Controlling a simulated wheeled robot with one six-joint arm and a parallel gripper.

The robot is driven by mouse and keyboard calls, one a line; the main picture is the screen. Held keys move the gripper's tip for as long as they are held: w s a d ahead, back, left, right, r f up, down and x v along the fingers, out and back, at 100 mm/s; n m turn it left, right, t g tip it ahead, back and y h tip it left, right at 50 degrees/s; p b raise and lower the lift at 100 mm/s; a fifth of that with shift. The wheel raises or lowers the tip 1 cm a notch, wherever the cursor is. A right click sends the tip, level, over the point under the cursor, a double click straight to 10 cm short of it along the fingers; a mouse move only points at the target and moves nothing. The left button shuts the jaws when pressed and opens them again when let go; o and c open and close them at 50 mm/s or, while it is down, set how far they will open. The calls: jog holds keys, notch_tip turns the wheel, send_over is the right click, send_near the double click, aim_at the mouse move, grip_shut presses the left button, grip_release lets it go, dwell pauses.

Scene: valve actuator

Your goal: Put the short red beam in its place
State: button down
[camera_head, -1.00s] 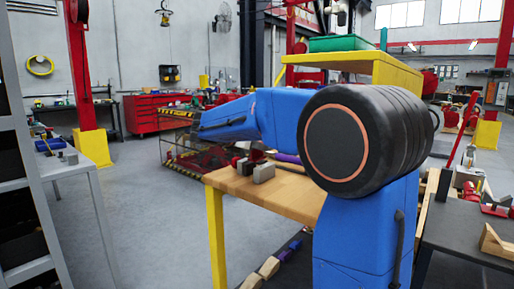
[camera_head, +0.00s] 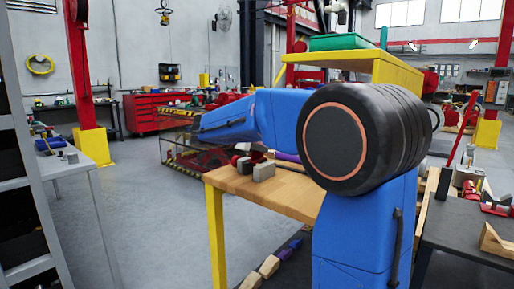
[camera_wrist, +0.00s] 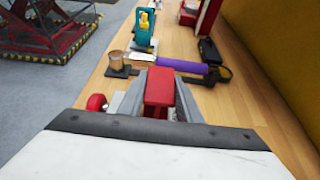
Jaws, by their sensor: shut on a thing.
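In the wrist view the short red beam (camera_wrist: 160,90) is in my gripper (camera_wrist: 159,104), at the lower middle of the picture. Grey angular pieces stand on both sides of the beam, above the tabletop. I cannot tell how much of this grey is my fingers and how much is a fixture. The beam's underside is hidden. In the head view, grey blocks (camera_head: 264,171) with a red part (camera_head: 236,159) beside them stand on the wooden table (camera_head: 285,201). My blue arm covers much of that view, and my gripper cannot be made out there.
On the tabletop in the wrist view are a purple cylinder (camera_wrist: 183,66), a teal tool with yellow (camera_wrist: 143,28), a wooden cylinder (camera_wrist: 117,60) and a red knob (camera_wrist: 96,102). A yellow wall (camera_wrist: 265,40) borders the right side. Open floor lies left of the table.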

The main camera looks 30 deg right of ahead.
aim_at(260, 157)
jog(key=shift+f, duration=1.7)
jog(key=c, duration=1.2)
grip_release()
jog(key=shift+f, duration=0.1)
jog(key=v, duration=1.7)
jog(key=shift+a, duration=0.25)
jog(key=s+d+f+m+g+y, duration=0.1)
jog(key=s+d+f+m+y, duration=0.2)
jog(key=s+f, duration=0.45)
jog(key=s+d+f+m+y, duration=0.1)
jog(key=s+f+m+y, duration=0.2)
jog(key=s+f+m, duration=0.5)
jog(key=s+a+f+m+y, duration=0.3)
jog(key=s+f+m, duration=0.2)
jog(key=s, duration=0.4)
jog(key=s+a+f+m+t+y, duration=0.1)
jog(key=s+a+f+m+y, duration=0.2)
jog(key=s, duration=0.6)
notch_tip(260, 157, down, 3)
jog(key=a+m, duration=0.1)
jog(key=m, duration=0.2)
jog(key=shift+s+y, duration=0.3)
jog(key=shift+s, duration=0.1)
